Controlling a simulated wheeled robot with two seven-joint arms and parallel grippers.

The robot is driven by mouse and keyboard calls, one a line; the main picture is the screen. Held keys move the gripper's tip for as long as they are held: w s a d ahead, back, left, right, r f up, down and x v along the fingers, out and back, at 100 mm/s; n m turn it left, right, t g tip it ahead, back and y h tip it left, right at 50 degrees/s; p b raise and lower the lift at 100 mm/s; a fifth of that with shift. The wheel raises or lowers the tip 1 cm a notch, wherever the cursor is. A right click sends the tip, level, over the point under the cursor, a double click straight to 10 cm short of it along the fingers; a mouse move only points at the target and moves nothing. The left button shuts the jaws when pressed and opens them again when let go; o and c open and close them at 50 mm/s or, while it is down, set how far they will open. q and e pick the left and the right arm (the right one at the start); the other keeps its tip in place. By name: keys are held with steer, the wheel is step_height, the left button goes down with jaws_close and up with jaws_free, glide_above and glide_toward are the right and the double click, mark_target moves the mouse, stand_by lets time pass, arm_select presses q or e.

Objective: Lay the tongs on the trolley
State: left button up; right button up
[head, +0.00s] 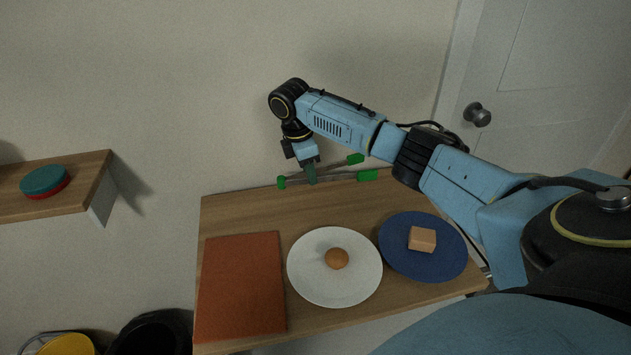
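The tongs (335,178), with grey arms and bright green ends, are at the far edge of the wooden trolley (235,215). Their two green tips point right and are spread apart; the other green end is at the left. My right gripper (311,178) points down and is shut on the tongs near their left end. I cannot tell whether the tongs touch the trolley top or are just above it. My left gripper is out of view.
On the trolley are a reddish-brown board (242,286), a white plate (312,283) with a brown ball (337,258), and a blue plate (400,262) with a tan block (422,239). A shelf (85,172) holds a teal and red disc (44,180). Free wood lies behind the plates.

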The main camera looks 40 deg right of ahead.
steer(key=shift+f, duration=0.95)
step_height(320, 180, down, 4)
steer(key=shift+f+b, duration=0.25)
steer(key=shift+b, duration=0.2)
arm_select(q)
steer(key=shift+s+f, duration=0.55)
arm_select(e)
steer(key=o, duration=0.6)
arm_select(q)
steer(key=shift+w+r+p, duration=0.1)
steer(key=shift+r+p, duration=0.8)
arm_select(e)
steer(key=r, duration=0.4)
steer(key=a+r, duration=0.1)
steer(key=r, duration=0.3)
steer(key=w+a+r, duration=0.1)
steer(key=r, duration=0.3)
steer(key=shift+f, duration=0.1)
